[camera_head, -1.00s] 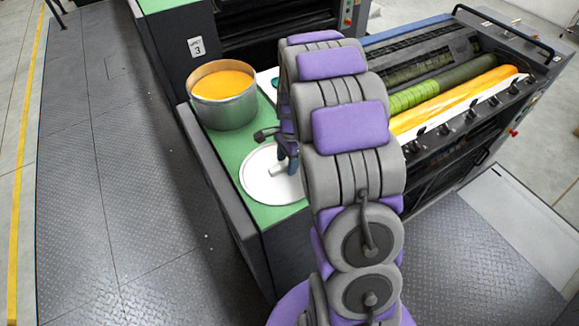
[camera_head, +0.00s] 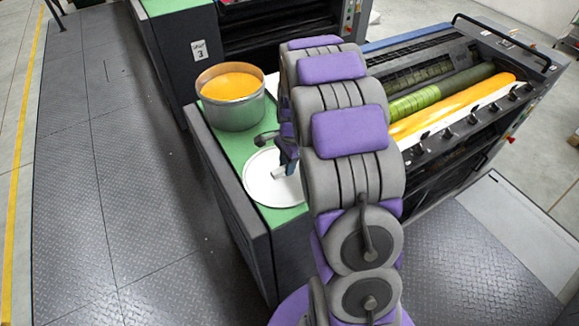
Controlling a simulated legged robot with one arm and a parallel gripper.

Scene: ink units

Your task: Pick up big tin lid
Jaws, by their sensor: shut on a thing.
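The big tin lid (camera_head: 262,185) is a white round disc with a small raised grip near its middle. It is over the front end of the green worktop, and I cannot tell whether it touches it. My gripper (camera_head: 282,172) is at the lid's grip and shut on it; my arm hides the lid's right side and most of the jaws. The open tin (camera_head: 232,115) is a grey metal can holding orange-yellow ink, standing on the green top just behind the lid.
The green worktop (camera_head: 204,140) is narrow, with a dark edge on its left. The press with green and orange rollers (camera_head: 430,92) stands to the right of my arm. The metal plate floor (camera_head: 130,200) on the left is clear.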

